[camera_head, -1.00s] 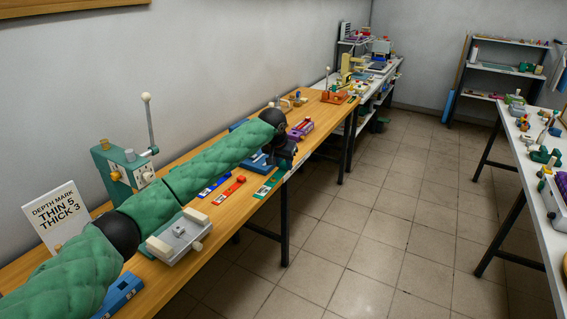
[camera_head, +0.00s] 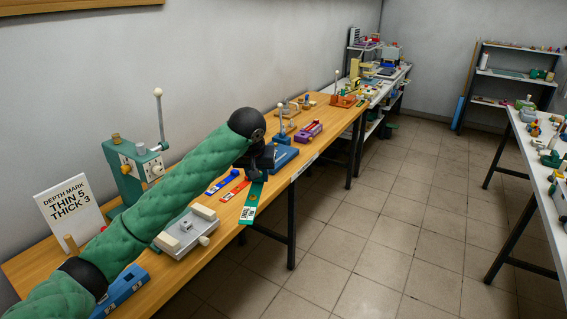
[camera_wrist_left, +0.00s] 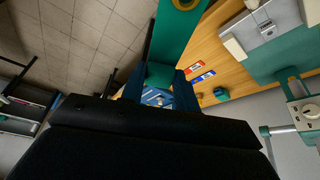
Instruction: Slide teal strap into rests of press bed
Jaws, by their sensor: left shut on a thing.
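The teal strap (camera_head: 252,203) with a white label hangs from my left gripper (camera_head: 257,174) over the table's front edge. In the left wrist view the strap (camera_wrist_left: 176,38) runs away from between the blue fingers (camera_wrist_left: 158,90), with a ringed hole at its far end. My left gripper is shut on the strap. A green press (camera_head: 138,166) with a dial and a white-knobbed lever stands at the back left, apart from the strap. My right gripper is not in view.
A sign (camera_head: 70,211) reads thin 5, thick 3. A blue box (camera_head: 124,290) lies near my arm.

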